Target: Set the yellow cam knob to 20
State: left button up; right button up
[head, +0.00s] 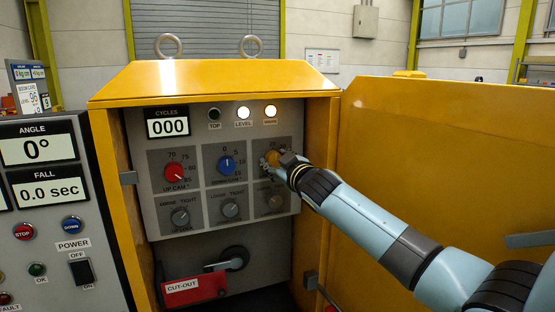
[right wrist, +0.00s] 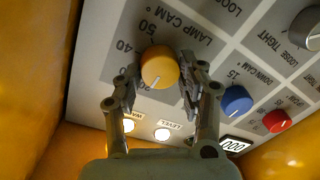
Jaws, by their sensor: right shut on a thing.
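The yellow cam knob (right wrist: 159,67) sits on the panel beside the label LAMP CAM. In the right wrist view its white pointer line points downward, close to the number 20; I cannot tell the exact alignment. The numbers 50 and 40 show to its upper left. My right gripper (right wrist: 157,88) has one finger on each side of the knob and is shut on it. In the head view the right gripper (head: 280,160) reaches the panel's upper right dial and covers most of the yellow knob (head: 271,159). My left gripper is not in view.
A red knob (head: 174,173) and a blue knob (head: 226,164) sit left of the yellow one. Several grey knobs line the row below. The open yellow door (head: 440,160) stands at right, behind my right arm. A red CUT-OUT plate (head: 195,291) is lower down.

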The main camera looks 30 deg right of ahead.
jog(key=shift+n, duration=0.4)
jog(key=o, duration=1.2)
jog(key=shift+c, duration=0.2)
jog(key=v, duration=1.2)
jog(key=shift+f, duration=0.1)
